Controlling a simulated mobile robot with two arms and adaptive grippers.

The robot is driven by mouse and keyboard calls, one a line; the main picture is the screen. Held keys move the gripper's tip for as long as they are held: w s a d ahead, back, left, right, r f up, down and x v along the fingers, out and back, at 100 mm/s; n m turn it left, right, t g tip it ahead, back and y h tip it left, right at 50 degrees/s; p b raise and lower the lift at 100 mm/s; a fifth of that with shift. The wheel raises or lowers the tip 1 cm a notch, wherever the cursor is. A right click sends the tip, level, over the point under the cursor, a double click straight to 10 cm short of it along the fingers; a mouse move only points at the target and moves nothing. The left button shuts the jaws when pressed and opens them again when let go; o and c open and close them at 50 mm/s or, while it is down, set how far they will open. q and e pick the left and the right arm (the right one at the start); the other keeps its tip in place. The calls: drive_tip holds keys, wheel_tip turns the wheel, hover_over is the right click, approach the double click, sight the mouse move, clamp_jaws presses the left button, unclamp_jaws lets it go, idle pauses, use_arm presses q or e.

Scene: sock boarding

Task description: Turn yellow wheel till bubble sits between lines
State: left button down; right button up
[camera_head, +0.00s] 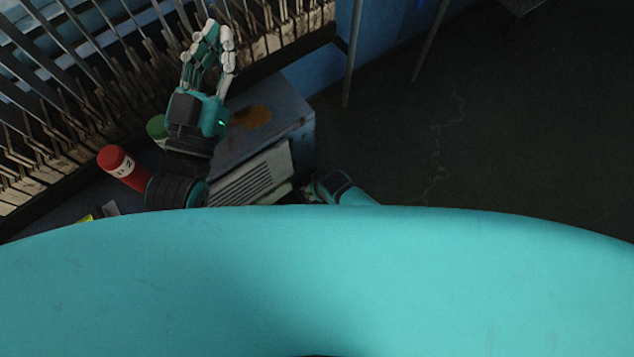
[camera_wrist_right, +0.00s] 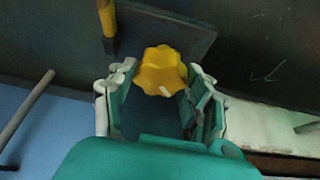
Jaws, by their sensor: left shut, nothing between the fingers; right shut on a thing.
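The yellow wheel (camera_wrist_right: 161,71), a lobed knob with a small pale mark, shows in the right wrist view in front of a dark plate. My right gripper (camera_wrist_right: 160,85) is shut on it, with fingers on both sides. In the head view only part of my right arm (camera_head: 345,188) shows above my teal body, and the wheel is not seen there. My left gripper (camera_head: 217,36) is shut and empty, raised near the row of slats, away from the wheel. The bubble and its lines are not visible in either view.
A grey-blue box (camera_head: 278,118) with an orange-brown stain lies beside a vented panel (camera_head: 252,178). A yellow bar (camera_wrist_right: 107,20) rises near the wheel. The floor at right is mostly clear.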

use_arm(q)
drive_tip(key=shift+w+f+g, duration=0.1)
drive_tip(key=shift+f+g, duration=0.2)
drive_tip(key=shift+f, duration=0.05)
use_arm(e)
drive_tip(key=o, duration=1.2)
drive_tip(key=v, duration=1.2)
drive_tip(key=shift+a, duration=0.15)
